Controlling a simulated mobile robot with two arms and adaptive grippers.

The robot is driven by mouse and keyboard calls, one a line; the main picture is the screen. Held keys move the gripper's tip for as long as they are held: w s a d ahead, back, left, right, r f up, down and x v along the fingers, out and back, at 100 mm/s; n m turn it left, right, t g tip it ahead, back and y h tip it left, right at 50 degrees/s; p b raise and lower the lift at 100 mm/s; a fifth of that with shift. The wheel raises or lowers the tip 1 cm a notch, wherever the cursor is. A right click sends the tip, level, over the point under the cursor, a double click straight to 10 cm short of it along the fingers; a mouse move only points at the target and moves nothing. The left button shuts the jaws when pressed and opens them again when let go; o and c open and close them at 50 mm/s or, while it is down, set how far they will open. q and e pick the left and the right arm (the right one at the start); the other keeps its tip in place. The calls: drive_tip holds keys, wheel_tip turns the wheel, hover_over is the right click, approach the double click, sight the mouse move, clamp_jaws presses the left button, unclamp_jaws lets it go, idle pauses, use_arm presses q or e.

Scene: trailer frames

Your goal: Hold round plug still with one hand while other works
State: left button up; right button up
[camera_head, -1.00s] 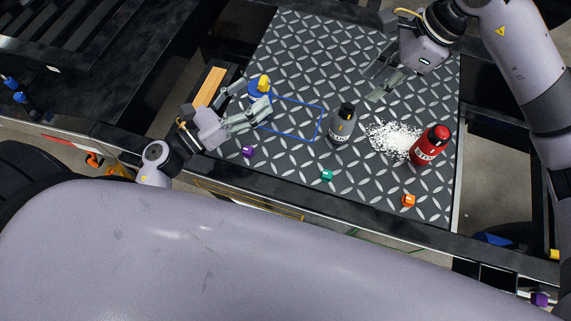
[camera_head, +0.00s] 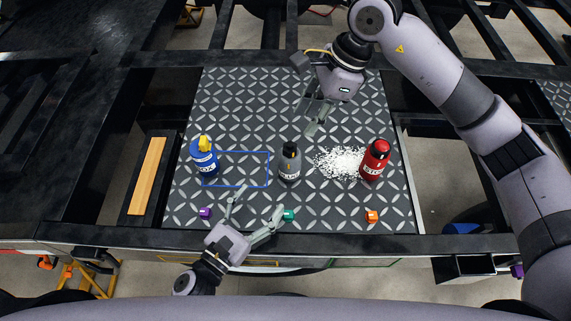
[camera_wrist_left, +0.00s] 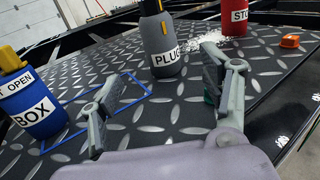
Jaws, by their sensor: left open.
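The round plug (camera_head: 290,163) appears to be the grey bottle with a black top; it stands upright on the metal plate, and its label reads "PLUG" in the left wrist view (camera_wrist_left: 165,50). My left gripper (camera_head: 257,203) is open and empty at the near edge of the plate, just in front of the grey bottle and apart from it. Its fingers are spread wide in the left wrist view (camera_wrist_left: 160,90). My right gripper (camera_head: 312,112) hangs over the far part of the plate, behind the bottle, with nothing seen between its fingers.
A blue bottle (camera_head: 204,160) with a yellow top stands left, beside a blue outlined rectangle (camera_head: 240,152). A red bottle (camera_head: 374,162) stands right of white granules (camera_head: 336,162). Purple (camera_head: 205,213), teal (camera_head: 289,215) and orange (camera_head: 372,217) pieces lie along the near edge.

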sight(283, 171)
use_arm(q)
drive_tip(key=x, duration=1.3)
drive_tip(key=shift+s, duration=0.1)
drive_tip(key=shift+c, duration=0.6)
drive_tip(key=c, duration=1.2)
drive_tip(key=shift+c, duration=0.2)
